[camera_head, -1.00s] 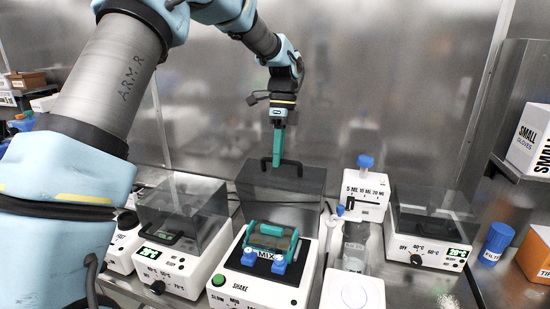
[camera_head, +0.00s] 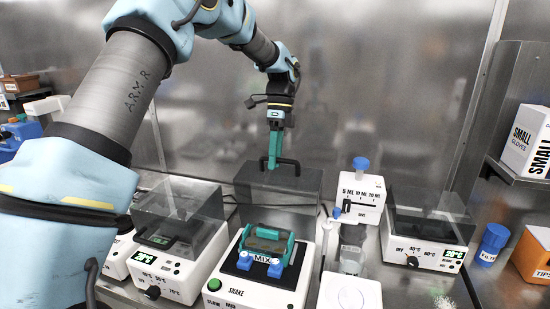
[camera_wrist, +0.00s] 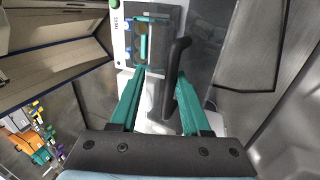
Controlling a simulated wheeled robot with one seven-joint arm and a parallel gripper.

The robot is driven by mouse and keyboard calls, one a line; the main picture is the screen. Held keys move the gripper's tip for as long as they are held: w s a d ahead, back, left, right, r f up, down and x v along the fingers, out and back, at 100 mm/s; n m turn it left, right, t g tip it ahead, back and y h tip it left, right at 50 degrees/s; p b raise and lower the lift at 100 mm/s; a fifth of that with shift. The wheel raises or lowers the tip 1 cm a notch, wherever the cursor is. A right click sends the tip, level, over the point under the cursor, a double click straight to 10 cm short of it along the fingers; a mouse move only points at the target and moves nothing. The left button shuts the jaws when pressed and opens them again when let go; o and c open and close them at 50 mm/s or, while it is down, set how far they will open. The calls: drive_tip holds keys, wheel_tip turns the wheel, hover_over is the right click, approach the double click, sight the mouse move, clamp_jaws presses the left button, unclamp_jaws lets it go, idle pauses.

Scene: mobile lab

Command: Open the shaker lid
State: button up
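The shaker (camera_head: 254,292) is a white box with a black top, a green button and "SHAKE" lettering. A teal rack with blue clips (camera_head: 262,250) sits on its top. Its dark see-through lid (camera_head: 305,188) stands raised at the back of the box, with a black handle (camera_head: 290,163) along its upper edge. My gripper (camera_head: 271,166) points down at this handle. In the wrist view, the teal fingers of my gripper (camera_wrist: 161,78) are apart, with the black handle (camera_wrist: 173,72) between them, closer to the right finger. No grip on it shows.
A device with a clear cover (camera_head: 180,210) stands left of the shaker and another (camera_head: 428,225) at the right. A white dispenser (camera_head: 360,195) with a blue cap is between. A metal wall rises close behind. A glove box (camera_head: 528,140) is on the right shelf.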

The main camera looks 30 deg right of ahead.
drive_tip(key=shift+r, duration=0.1)
drive_tip(key=b+v, duration=0.2)
drive_tip(key=v, duration=0.8)
drive_tip(key=shift+r, duration=0.4)
drive_tip(key=shift+w+d, duration=0.1)
drive_tip(key=shift+c, duration=0.3)
